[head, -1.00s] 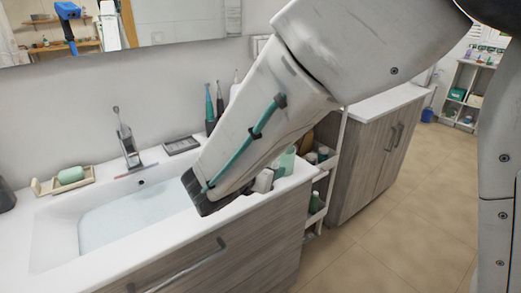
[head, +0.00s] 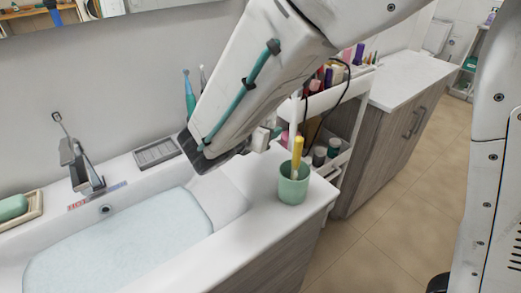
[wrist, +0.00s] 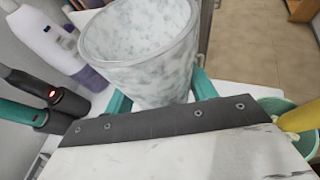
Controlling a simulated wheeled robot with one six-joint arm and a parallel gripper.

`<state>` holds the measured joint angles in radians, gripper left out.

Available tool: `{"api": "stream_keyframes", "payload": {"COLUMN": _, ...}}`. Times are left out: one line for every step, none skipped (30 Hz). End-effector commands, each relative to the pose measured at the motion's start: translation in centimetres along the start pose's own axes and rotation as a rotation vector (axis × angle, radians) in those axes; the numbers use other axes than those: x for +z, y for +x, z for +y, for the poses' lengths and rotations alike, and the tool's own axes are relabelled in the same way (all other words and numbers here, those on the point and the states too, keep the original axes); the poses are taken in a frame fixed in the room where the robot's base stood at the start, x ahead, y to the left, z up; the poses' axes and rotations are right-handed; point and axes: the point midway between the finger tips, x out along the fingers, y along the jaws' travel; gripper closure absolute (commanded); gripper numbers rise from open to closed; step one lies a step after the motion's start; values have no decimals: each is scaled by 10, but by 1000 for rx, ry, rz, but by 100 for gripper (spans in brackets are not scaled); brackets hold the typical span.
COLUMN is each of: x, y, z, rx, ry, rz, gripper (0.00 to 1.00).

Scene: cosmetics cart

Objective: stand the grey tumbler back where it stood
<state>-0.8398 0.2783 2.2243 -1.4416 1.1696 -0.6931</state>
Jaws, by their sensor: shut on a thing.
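The grey tumbler (wrist: 145,75) has a marbled surface and fills the upper middle of the wrist view, its open rim facing up. My gripper (wrist: 161,95) is shut on it, with a teal finger on either side. The tumbler's base is hidden behind the gripper body, so I cannot tell whether it touches the counter. In the head view my arm covers most of the gripper and tumbler, above the right part of the counter (head: 262,205).
A green cup (head: 293,188) with a yellow-handled brush stands close on the right. Electric toothbrushes (wrist: 38,108) and a white bottle (wrist: 48,40) stand on the left in the wrist view. The water-filled basin (head: 110,245) is left. A shelf cart (head: 325,100) stands beyond the counter.

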Motion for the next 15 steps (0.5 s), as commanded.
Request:
{"api": "stream_keyframes", "payload": {"x": -8, "y": 3, "z": 0, "rx": -1, "ry": -5, "rz": 1, "gripper": 74}}
{"api": "stream_keyframes", "payload": {"x": -13, "y": 5, "z": 0, "rx": -2, "ry": -6, "rz": 1, "gripper": 74}}
{"api": "stream_keyframes", "payload": {"x": -20, "y": 9, "z": 0, "rx": -2, "ry": -6, "rz": 2, "gripper": 74}}
{"api": "stream_keyframes", "payload": {"x": -26, "y": 11, "z": 0, "rx": -2, "ry": -7, "rz": 3, "gripper": 74}}
{"api": "stream_keyframes", "payload": {"x": -31, "y": 13, "z": 0, "rx": -2, "ry": -6, "rz": 2, "gripper": 74}}
{"api": "stream_keyframes", "payload": {"x": -37, "y": 17, "z": 0, "rx": -3, "ry": -7, "rz": 2, "gripper": 74}}
{"api": "stream_keyframes", "payload": {"x": -40, "y": 18, "z": -1, "rx": -3, "ry": -5, "rz": 2, "gripper": 74}}
{"api": "stream_keyframes", "payload": {"x": -44, "y": 20, "z": -1, "rx": -3, "ry": -5, "rz": 2, "gripper": 74}}
{"api": "stream_keyframes", "payload": {"x": -48, "y": 22, "z": -1, "rx": -3, "ry": -4, "rz": 2, "gripper": 74}}
{"api": "stream_keyframes", "payload": {"x": -49, "y": 22, "z": -1, "rx": -3, "ry": -3, "rz": 2, "gripper": 74}}
{"api": "stream_keyframes", "payload": {"x": -51, "y": 23, "z": -1, "rx": -3, "ry": -2, "rz": 2, "gripper": 74}}
{"api": "stream_keyframes", "payload": {"x": -55, "y": 24, "z": -1, "rx": -3, "ry": -3, "rz": 1, "gripper": 74}}
{"api": "stream_keyframes", "payload": {"x": -58, "y": 26, "z": -1, "rx": -3, "ry": -5, "rz": 1, "gripper": 74}}
{"api": "stream_keyframes", "payload": {"x": -63, "y": 28, "z": -1, "rx": -3, "ry": -5, "rz": 2, "gripper": 74}}
{"api": "stream_keyframes", "payload": {"x": -69, "y": 30, "z": -1, "rx": -3, "ry": -6, "rz": 2, "gripper": 74}}
